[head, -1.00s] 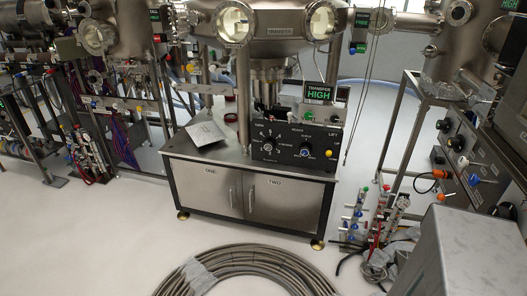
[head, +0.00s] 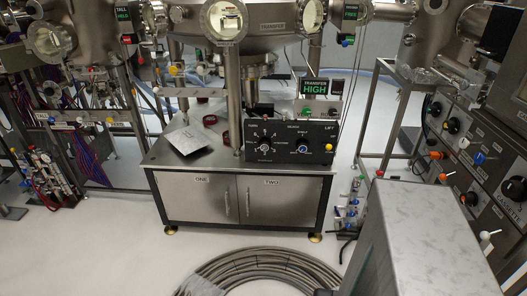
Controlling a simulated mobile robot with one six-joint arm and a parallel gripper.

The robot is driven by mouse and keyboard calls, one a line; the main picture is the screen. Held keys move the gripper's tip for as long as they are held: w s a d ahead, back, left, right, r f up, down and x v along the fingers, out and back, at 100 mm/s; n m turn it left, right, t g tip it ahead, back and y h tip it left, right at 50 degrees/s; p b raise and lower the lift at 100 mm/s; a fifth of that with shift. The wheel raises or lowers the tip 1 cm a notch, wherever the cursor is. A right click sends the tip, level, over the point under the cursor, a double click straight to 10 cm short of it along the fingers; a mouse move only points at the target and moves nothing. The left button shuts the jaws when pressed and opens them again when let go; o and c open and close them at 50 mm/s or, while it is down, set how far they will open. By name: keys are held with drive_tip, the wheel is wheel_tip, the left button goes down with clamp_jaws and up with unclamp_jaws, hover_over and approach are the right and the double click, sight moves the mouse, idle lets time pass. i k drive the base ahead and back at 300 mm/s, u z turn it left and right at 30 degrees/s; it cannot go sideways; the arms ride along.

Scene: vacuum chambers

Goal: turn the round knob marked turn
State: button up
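A black control panel (head: 290,141) stands on the steel cabinet's top in the middle of the head view. It carries a dark round knob (head: 264,144) with a pale dial on the left and a blue-centred round knob (head: 302,149) further right. A yellow button (head: 329,147) is at its right end. The panel's small labels are too blurred to show which knob is marked turn. My gripper is not in view, and nothing is seen touching the panel.
The steel cabinet (head: 205,200) has doors labelled ONE and TWO. A coiled hose (head: 255,268) lies on the floor before it. A large grey box-like shape (head: 410,235) fills the lower right. Racks of equipment flank both sides. Open floor (head: 90,260) is at the lower left.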

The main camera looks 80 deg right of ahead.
sight(265, 143)
drive_tip(key=z, duration=0.4)
drive_tip(key=i, duration=0.65)
drive_tip(key=z, duration=0.85)
drive_tip(key=i, duration=0.6)
drive_tip(key=z, duration=0.25)
